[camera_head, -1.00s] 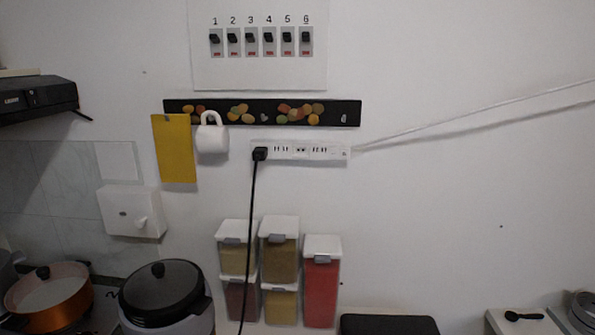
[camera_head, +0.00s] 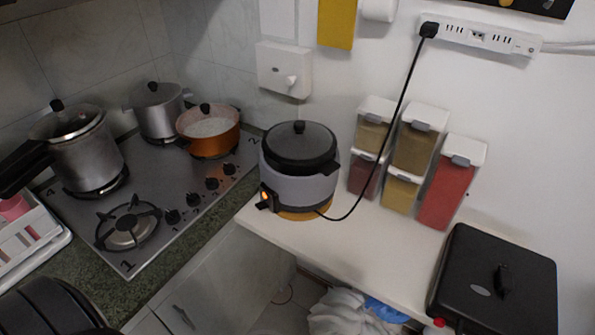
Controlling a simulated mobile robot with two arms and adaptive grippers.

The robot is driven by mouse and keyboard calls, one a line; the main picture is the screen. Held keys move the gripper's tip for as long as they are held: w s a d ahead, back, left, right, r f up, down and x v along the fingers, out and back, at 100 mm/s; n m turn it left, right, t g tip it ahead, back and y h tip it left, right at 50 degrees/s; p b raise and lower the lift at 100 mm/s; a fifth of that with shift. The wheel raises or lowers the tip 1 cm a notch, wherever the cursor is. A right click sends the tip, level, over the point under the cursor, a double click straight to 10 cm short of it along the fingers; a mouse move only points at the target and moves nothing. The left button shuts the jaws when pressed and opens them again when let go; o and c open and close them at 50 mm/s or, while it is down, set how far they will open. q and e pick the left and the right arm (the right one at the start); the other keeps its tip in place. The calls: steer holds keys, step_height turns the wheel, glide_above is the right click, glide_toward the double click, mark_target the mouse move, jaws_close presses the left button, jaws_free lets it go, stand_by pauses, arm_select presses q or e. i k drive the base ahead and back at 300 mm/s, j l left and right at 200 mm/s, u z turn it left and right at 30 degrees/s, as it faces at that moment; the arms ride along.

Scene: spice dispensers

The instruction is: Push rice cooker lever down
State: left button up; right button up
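The rice cooker (camera_head: 298,178) stands upright on the white shelf, left of the spice containers. It has a grey body and a dark lid with a black knob. Its small black control panel (camera_head: 268,198) is low on its left front side, and an orange light glows there. The lever is too small to make out clearly. A black cord runs from the cooker up to the power strip (camera_head: 478,36) on the wall. Neither gripper can be made out in the head view.
A stove (camera_head: 165,190) with several pots is left of the cooker. Spice containers (camera_head: 412,160) stand to its right, and a black lidded appliance (camera_head: 497,282) is at the right. The white shelf (camera_head: 350,240) is clear in front of the containers. A dark rounded object is cut off at bottom left.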

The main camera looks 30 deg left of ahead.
mark_target(262, 206)
steer(key=u, duration=1.2)
